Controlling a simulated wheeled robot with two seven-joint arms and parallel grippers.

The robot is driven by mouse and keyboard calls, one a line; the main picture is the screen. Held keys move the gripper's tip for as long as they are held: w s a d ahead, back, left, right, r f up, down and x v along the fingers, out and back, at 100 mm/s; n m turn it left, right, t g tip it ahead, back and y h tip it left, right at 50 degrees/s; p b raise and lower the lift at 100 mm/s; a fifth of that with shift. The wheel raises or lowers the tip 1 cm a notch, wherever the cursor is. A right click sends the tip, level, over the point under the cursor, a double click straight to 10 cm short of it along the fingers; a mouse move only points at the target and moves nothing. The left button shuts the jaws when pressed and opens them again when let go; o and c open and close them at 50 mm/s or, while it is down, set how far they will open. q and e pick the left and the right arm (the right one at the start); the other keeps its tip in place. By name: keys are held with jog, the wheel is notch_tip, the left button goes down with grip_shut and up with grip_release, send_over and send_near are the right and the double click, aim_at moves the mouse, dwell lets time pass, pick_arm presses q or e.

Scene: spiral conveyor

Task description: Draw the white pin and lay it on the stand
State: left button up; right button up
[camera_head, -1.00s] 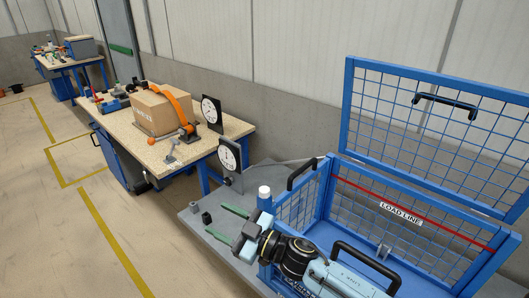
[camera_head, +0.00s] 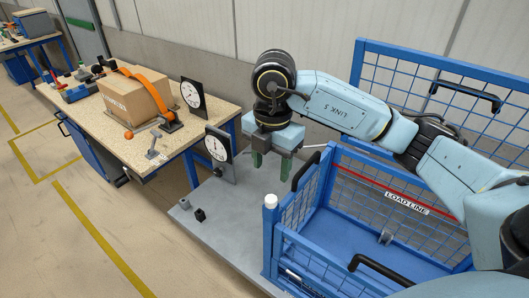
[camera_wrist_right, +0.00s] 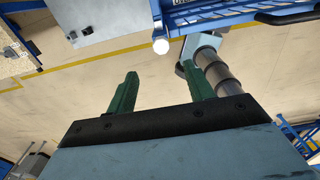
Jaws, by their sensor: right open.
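The white pin (camera_head: 270,201) shows as a white round top on the blue corner post of the wire cage; how deep it sits is hidden. It also shows in the right wrist view (camera_wrist_right: 161,47), beyond my fingertips and apart from them. My right gripper (camera_head: 270,166) is open and empty, its green fingers pointing down above the grey platform, behind the pin in the head view. The fingers also show in the right wrist view (camera_wrist_right: 161,72). A small dark block (camera_head: 200,214) and a small grey block (camera_head: 184,203) lie on the platform; I cannot tell whether either is the stand. My left gripper is out of view.
The blue wire cage (camera_head: 365,222) with a raised mesh lid (camera_head: 456,97) fills the right. A black handle (camera_head: 306,171) rises near my right gripper. Two dials stand at left, one on the workbench (camera_head: 105,125). The grey platform's front (camera_head: 225,236) is mostly clear.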

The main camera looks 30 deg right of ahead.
aim_at(271, 198)
notch_tip(271, 198, down, 13)
jog(key=shift+d+f+p, duration=0.1)
jog(key=shift+f+p, duration=0.05)
jog(key=shift+p, duration=0.45)
jog(key=shift+c, duration=0.2)
jog(key=c, duration=0.9)
jog(key=o, duration=0.9)
jog(key=shift+o, duration=0.2)
